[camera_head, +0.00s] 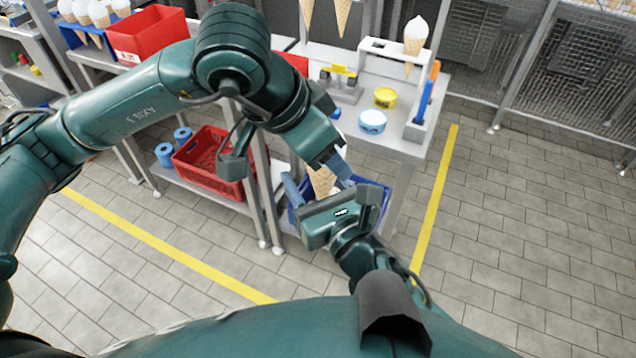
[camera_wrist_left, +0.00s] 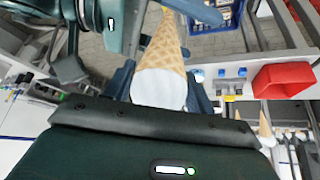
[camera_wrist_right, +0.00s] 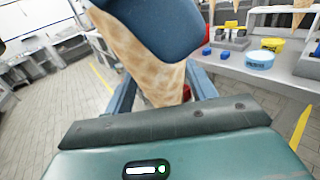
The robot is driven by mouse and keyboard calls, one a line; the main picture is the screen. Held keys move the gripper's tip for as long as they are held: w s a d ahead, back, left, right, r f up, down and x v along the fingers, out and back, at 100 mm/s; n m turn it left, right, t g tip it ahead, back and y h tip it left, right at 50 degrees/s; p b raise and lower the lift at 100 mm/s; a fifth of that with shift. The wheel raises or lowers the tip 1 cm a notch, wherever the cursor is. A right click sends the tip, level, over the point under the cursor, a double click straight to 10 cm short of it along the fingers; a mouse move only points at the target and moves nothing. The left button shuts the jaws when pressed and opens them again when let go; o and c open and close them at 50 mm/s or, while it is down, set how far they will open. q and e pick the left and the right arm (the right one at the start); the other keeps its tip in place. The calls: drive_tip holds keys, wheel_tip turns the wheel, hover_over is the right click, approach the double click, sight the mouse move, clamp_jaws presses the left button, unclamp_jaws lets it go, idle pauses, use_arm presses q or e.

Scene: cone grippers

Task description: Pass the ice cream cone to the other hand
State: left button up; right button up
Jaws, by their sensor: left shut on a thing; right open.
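The ice cream cone (camera_head: 321,181), a tan waffle cone with a white top, is between my two grippers, partly hidden in the head view. My left gripper (camera_head: 336,160) is shut on it. In the left wrist view the cone's white top (camera_wrist_left: 158,90) faces my left palm and its waffle part (camera_wrist_left: 165,50) points away. My right gripper (camera_head: 316,184) is open, with its fingers on both sides of the cone's lower part. In the right wrist view the cone (camera_wrist_right: 150,75) lies between those fingers, narrow end toward the palm, and a blue left finger (camera_wrist_right: 160,25) crosses it.
A grey table (camera_head: 400,140) behind holds a yellow tub (camera_head: 385,97), a blue-and-white tub (camera_head: 372,122) and a white stand (camera_head: 385,47) with another cone (camera_head: 414,38). A red crate (camera_head: 212,160) sits on the lower shelf. The floor at right is clear.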

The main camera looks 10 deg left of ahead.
drive_tip(key=shift+c, duration=0.2)
drive_tip(key=c, duration=0.7)
use_arm(q)
drive_tip(key=o, duration=0.8)
use_arm(e)
drive_tip(key=shift+c, duration=0.7)
use_arm(q)
drive_tip(key=shift+o, duration=0.2)
